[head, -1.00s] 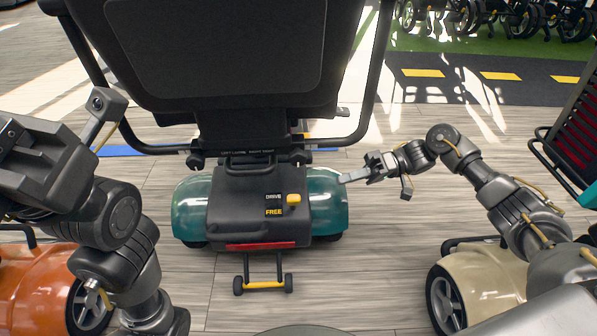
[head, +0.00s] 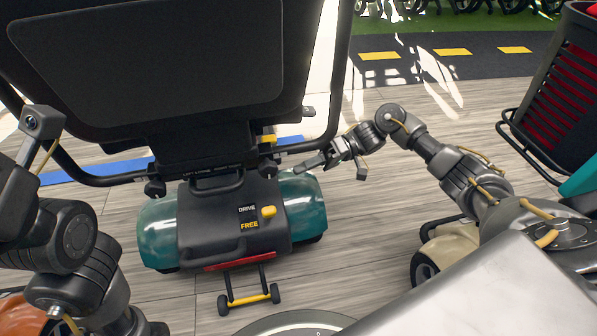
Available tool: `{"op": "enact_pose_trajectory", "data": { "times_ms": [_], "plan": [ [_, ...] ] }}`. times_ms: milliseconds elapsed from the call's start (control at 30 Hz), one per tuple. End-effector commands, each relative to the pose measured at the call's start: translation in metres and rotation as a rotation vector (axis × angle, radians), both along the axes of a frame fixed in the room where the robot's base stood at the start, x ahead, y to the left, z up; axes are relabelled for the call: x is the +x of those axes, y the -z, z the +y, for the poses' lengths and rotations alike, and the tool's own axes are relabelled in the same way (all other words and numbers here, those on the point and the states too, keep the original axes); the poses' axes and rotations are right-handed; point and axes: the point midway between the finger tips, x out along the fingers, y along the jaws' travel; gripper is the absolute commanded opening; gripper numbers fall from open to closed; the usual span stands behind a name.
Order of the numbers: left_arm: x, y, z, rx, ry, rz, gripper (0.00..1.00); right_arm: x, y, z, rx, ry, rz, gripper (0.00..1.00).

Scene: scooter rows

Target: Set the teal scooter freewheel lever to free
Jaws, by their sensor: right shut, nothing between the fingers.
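The teal scooter (head: 304,205) stands with its rear towards me, left of the picture's middle. Its yellow freewheel lever (head: 268,211) is on the black rear cover (head: 205,230). The lever's knob is level with the DRIVE label (head: 247,209) and above the level of the FREE label (head: 249,225). My right gripper (head: 305,164) is shut and empty, above and to the right of the lever, apart from it, near the scooter's right rear corner. My left arm comes in at the left edge; its gripper fingers are not visible.
The black seat back (head: 150,60) and its side tube (head: 340,80) rise above the rear cover. A small yellow-barred wheel stand (head: 250,299) sticks out behind. Orange bodywork shows lower left.

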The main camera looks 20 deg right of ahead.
Motion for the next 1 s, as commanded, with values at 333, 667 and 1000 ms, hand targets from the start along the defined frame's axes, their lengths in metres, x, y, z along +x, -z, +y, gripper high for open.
{"op": "enact_pose_trajectory", "data": {
  "times_ms": [333, 667, 1000],
  "plan": [
    [0.002, 0.006, 0.0, 0.011, -0.005, 0.009, 0.36, -0.003, 0.008, 0.073, 0.004, -0.003, -0.001, 0.0],
    [0.0, 0.001, 0.0, 0.001, 0.001, 0.003, 0.36, -0.033, 0.023, 0.086, 0.001, 0.0, 0.002, 0.0],
    [-0.001, -0.002, 0.0, -0.002, 0.002, -0.005, 0.36, -0.038, 0.025, 0.087, 0.0, 0.001, 0.001, 0.0]
  ]
}}
